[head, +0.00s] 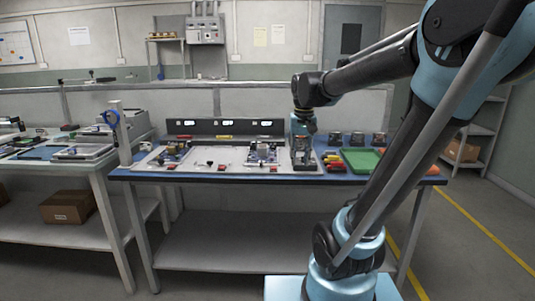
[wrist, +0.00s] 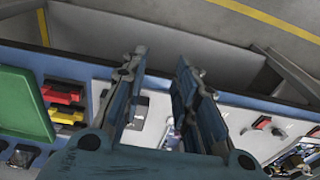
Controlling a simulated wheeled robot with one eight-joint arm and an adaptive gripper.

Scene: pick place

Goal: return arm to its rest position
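My gripper (head: 303,148) hangs at the end of my arm over the right part of a blue-edged workbench in the head view. In the wrist view my gripper (wrist: 160,75) shows two dark fingers with a clear gap between them. The gap is empty apart from the bench surface seen beyond it. The wrist camera looks down on the bench, with a green tray (wrist: 22,100) at left. My arm reaches from the right side of the head view, bent high and then down to the gripper.
The workbench (head: 225,178) carries white boards with small parts, a green tray (head: 361,160) and red and yellow pieces (wrist: 66,104). A second bench (head: 50,165) stands at left, with a cardboard box (head: 68,206) on its lower shelf. The floor at right is open, with yellow lines.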

